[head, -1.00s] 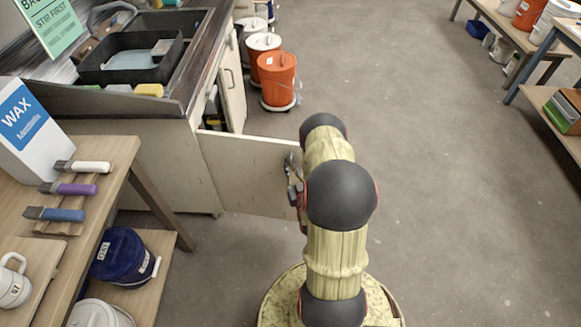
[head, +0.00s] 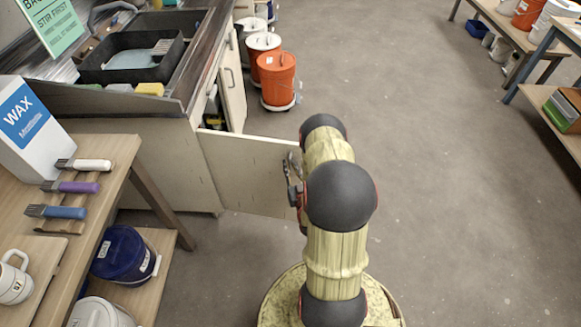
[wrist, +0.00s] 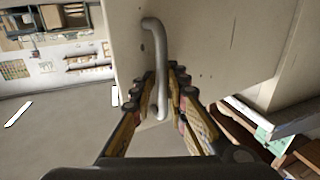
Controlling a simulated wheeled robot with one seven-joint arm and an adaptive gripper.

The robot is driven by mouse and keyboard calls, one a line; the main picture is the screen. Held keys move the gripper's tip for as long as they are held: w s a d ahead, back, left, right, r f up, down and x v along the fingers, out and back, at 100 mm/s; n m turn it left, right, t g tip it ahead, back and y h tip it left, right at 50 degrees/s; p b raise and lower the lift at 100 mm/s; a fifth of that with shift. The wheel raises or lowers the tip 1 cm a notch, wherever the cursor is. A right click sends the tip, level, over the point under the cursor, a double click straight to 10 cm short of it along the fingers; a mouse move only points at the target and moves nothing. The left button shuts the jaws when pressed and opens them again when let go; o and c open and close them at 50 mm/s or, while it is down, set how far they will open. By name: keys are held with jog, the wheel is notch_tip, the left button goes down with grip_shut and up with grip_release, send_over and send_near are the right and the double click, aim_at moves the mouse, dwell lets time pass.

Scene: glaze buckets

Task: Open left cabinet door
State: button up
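The left cabinet door (head: 245,175) is a pale panel under the sink counter. It stands swung well out from the cabinet (head: 160,165) into the room. Its handle (wrist: 158,55) is a grey bent bar in the wrist view. My gripper (wrist: 160,78) has one finger on each side of the handle's lower part, close against it, and looks shut on it. In the head view my gripper (head: 293,178) is at the door's free edge, partly hidden by my arm. The handle is hard to make out there.
A second cabinet door (head: 232,85) stands behind the open one. A wooden table (head: 105,205) with brushes is at left. The floor to the right is clear.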

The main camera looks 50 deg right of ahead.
jog(key=v, duration=1.2)
dwell(0.4)
